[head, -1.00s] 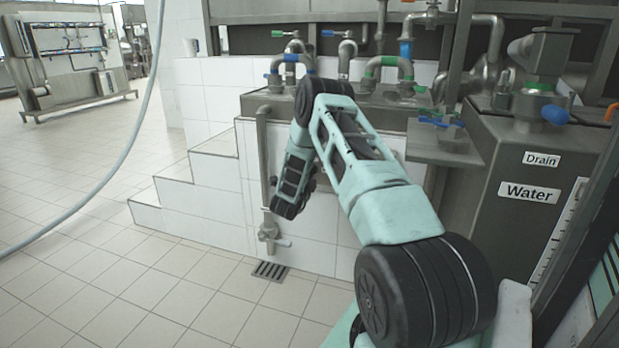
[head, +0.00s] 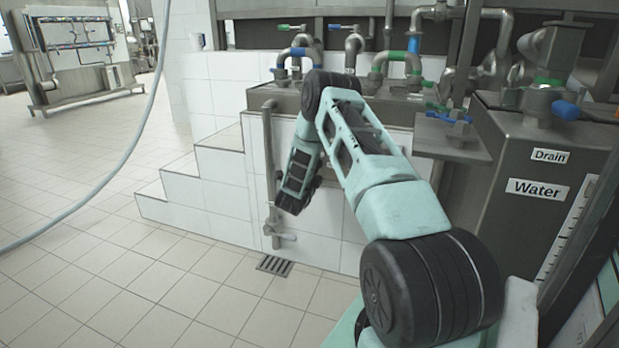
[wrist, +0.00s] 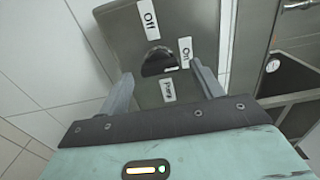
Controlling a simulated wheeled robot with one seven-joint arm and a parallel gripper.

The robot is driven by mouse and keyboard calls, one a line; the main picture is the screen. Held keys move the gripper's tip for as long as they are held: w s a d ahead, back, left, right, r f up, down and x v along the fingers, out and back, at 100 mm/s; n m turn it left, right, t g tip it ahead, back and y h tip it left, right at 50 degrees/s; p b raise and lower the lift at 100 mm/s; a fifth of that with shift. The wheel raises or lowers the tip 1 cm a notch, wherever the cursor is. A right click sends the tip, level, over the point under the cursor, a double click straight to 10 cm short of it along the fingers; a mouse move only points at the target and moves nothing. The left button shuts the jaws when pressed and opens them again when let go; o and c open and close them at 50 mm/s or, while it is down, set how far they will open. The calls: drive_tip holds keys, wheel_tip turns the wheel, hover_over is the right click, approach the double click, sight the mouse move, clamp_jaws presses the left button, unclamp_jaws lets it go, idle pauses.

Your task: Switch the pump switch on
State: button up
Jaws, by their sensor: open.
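The pump switch (wrist: 159,62) is a dark round knob on a grey metal box (wrist: 195,22) in the wrist view. An "Off" label (wrist: 148,18) is above it, an "On" label (wrist: 185,52) to its right and a "Pump" label (wrist: 168,90) below it. I cannot tell which way the knob is set. My gripper (wrist: 161,70) is open, with one finger on each side of the knob in the picture and nothing held. Whether the fingers touch the knob or box is unclear. In the head view the switch does not show and my arm hides the gripper.
A grey tank labelled "Water" (head: 537,188) and "Drain" stands at the right, beside pipes and valves. White tiled steps (head: 215,172) rise at the left of the arm. A floor drain (head: 274,265) lies below. A hose (head: 120,165) hangs at the left; open floor lies beyond.

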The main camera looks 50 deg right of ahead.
drive_tip(key=p+v, duration=0.3)
drive_tip(key=v, duration=1.4)
drive_tip(key=shift+a+r, duration=0.1)
